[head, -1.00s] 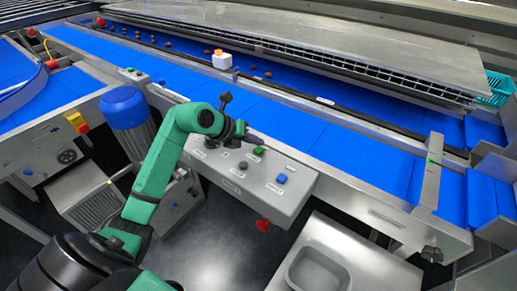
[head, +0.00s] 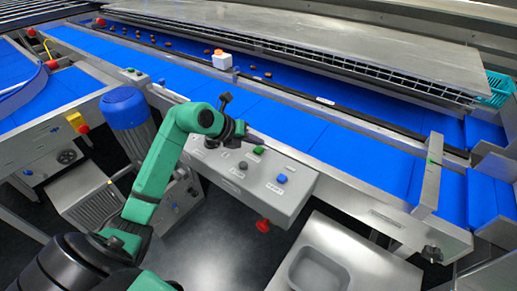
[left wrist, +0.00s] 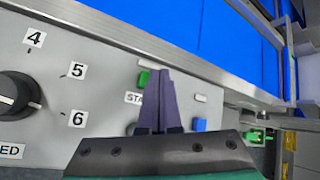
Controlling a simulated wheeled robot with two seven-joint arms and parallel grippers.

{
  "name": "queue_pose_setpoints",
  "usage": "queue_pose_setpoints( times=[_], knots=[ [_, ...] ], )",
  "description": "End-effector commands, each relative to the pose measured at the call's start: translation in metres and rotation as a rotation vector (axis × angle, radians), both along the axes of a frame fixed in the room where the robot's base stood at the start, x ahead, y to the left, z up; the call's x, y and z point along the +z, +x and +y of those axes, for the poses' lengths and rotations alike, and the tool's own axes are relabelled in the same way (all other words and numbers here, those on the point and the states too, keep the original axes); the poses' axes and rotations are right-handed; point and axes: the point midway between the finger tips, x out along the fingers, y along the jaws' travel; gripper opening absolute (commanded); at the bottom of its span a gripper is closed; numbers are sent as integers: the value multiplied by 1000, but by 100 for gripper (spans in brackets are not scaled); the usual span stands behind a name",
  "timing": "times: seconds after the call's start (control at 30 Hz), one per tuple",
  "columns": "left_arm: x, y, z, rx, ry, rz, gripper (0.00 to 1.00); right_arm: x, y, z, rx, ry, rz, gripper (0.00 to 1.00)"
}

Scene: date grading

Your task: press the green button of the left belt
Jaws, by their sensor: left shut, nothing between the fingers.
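The control box (head: 232,178) on the front of the belt carries a green button (head: 258,150) and a blue button (head: 281,179). My left gripper (head: 262,142) is shut and empty, its fingertips just at the far side of the green button. In the left wrist view the shut fingers (left wrist: 161,75) stand beside the green button (left wrist: 143,79) and hide part of it. A label starting "STA" (left wrist: 133,98) lies below it, and the blue button (left wrist: 199,125) is to the right. I cannot tell whether the fingertips touch the panel. My right gripper is not in view.
A black dial (left wrist: 14,90) with numbers sits left on the panel. A red knob (head: 263,225) sticks out below the box. The blue belt (head: 300,125) runs behind it, with several dates farther back. A grey tray (head: 318,270) stands at the front right.

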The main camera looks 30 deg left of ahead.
Motion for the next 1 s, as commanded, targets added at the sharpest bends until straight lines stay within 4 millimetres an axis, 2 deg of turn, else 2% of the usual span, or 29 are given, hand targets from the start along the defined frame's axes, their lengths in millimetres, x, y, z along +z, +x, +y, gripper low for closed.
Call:
queue_pose_setpoints(
  times=[0.3, 1.0],
  knots=[
    [-9, 0, 0, 0, 1, 1, 0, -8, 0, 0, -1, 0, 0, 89],
    [-13, 0, 0, 0, 0, 0, 0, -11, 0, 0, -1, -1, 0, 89]
  ],
)
